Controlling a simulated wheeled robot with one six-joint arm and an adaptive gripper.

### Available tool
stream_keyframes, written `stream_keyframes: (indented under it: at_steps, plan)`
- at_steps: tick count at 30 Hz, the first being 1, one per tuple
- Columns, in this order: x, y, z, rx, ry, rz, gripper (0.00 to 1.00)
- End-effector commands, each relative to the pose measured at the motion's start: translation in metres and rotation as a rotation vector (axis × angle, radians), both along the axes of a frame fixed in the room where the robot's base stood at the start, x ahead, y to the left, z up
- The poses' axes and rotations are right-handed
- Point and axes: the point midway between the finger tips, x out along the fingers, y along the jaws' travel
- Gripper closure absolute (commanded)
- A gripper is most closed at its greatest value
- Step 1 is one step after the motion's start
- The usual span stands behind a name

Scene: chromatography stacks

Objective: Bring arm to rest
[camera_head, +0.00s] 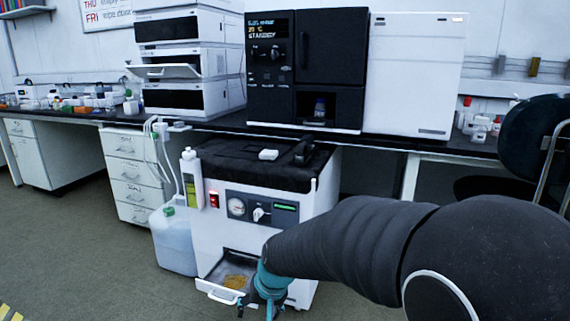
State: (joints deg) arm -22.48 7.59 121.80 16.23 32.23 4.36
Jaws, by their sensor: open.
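My arm (350,248) reaches in from the lower right, covered in a dark ribbed sleeve. My gripper (262,308) is at its end, below a teal wrist, at the bottom edge of the view. It is open, with its fingers small and partly cut off by the frame. It hangs in front of the white floor unit, beside the open tray (222,290) at that unit's base. The tray holds a yellowish-brown material. I see nothing between the fingers.
The white floor unit (262,250) has a gauge and a black top. A jug of clear liquid (174,242) stands left of it. Stacked instruments (172,98) and a black-and-white analyser (305,65) stand on the bench. A dark chair (535,140) is at right. The floor at left is open.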

Motion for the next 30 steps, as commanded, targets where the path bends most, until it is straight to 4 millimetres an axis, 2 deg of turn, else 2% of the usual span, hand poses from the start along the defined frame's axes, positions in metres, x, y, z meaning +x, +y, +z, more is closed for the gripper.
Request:
stream_keyframes:
  at_steps: [1,6,15,22,30]
  plan:
    - [-0.017,-0.019,0.015,-0.023,0.008,0.017,0.31]
    - [-0.071,-0.073,0.043,-0.106,0.043,0.069,0.31]
    - [-0.152,-0.153,0.085,-0.211,0.032,0.054,0.31]
    - [-0.189,-0.192,0.118,-0.234,-0.084,-0.036,0.31]
    - [-0.204,-0.213,0.158,-0.224,-0.216,-0.136,0.31]
